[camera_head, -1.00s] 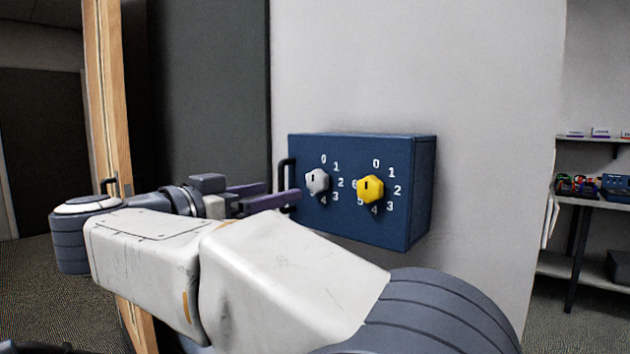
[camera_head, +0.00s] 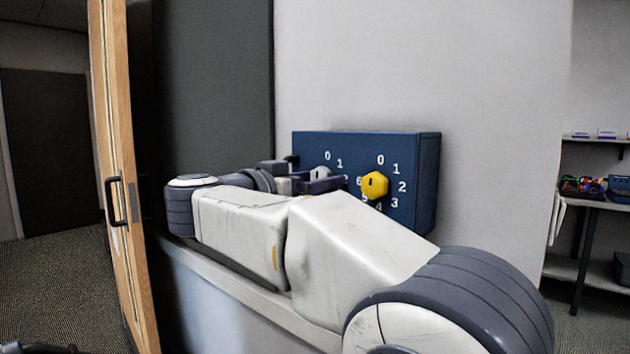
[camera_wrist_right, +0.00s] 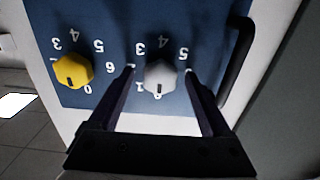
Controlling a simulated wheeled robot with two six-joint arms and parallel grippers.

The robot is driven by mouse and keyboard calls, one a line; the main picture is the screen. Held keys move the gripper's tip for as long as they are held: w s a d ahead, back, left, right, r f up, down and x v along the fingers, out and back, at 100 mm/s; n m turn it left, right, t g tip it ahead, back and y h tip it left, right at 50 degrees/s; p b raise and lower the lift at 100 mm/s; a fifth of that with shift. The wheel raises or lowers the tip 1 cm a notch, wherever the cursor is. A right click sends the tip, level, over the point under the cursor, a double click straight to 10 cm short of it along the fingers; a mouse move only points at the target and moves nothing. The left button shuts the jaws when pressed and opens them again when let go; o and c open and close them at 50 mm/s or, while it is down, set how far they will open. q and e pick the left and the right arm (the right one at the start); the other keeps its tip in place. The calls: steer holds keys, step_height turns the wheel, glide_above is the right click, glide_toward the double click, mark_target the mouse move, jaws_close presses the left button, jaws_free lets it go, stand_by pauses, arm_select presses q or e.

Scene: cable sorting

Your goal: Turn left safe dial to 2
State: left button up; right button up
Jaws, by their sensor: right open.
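The blue safe box (camera_head: 428,185) is fixed to the wall and carries two numbered dials. The left dial is grey (camera_head: 321,171), partly hidden by my right gripper in the head view. In the right wrist view, which is upside down, the grey dial (camera_wrist_right: 160,76) shows whole, its dark mark towards the 0. My right gripper (camera_head: 330,181) is open at the grey dial. In the wrist view its fingertips (camera_wrist_right: 160,71) stand on either side of the dial, with small gaps.
The yellow right dial (camera_head: 375,186) sits close beside the grey one, outside my fingers, its mark near 0. A dark handle (camera_wrist_right: 238,65) stands out at the box's left side. A wooden door (camera_head: 118,180) is at left; shelves (camera_head: 590,200) are at far right.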

jaws_close()
steer(key=shift+m, duration=0.3)
steer(key=m+b, duration=0.3)
steer(key=m, duration=1.4)
steer(key=shift+f, duration=0.1)
steer(key=shift+m, duration=0.3)
